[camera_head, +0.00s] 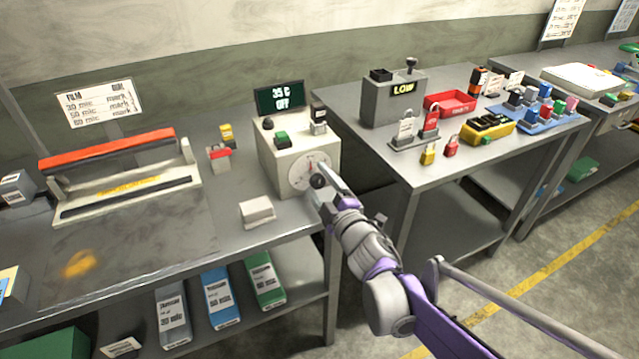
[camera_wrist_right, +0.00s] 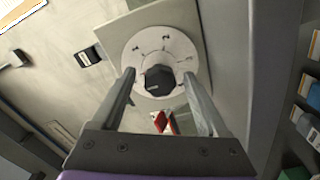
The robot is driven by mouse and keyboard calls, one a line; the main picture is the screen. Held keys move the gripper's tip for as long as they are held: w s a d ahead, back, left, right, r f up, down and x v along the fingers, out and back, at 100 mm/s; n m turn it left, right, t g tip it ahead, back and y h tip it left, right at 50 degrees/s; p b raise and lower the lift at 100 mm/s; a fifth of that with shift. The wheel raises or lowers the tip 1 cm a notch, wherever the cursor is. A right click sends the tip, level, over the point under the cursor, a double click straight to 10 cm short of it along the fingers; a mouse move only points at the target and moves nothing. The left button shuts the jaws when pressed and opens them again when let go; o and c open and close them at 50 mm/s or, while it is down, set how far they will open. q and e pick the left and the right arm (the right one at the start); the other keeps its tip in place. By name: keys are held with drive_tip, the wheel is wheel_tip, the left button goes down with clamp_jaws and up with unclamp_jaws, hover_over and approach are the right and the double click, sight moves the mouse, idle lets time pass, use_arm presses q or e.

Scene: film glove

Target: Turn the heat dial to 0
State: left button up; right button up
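The heat dial is a white round plate (camera_head: 303,173) with a dark knob on the front of a cream control box (camera_head: 270,165). In the right wrist view the dark knob (camera_wrist_right: 159,80) sits in the middle of the marked white plate (camera_wrist_right: 140,50). A small screen (camera_head: 280,96) on the box reads "35 C OFF". My right gripper (camera_head: 318,184) is in front of the dial. In the right wrist view its two fingers (camera_wrist_right: 160,88) are apart, one on each side of the knob, with gaps to it. My left gripper is not in view.
A film sealer with a red bar (camera_head: 108,148) stands left on the bench. A small white block (camera_head: 257,211) lies in front of the box. A second table (camera_head: 440,170) with a "LOW" box (camera_head: 392,100), padlocks and a red tray (camera_head: 450,102) stands to the right.

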drive_tip(key=v, duration=1)
drive_tip(key=shift+s+p, duration=0.3)
drive_tip(key=shift+s, duration=0.1)
drive_tip(key=shift+d, duration=0.2)
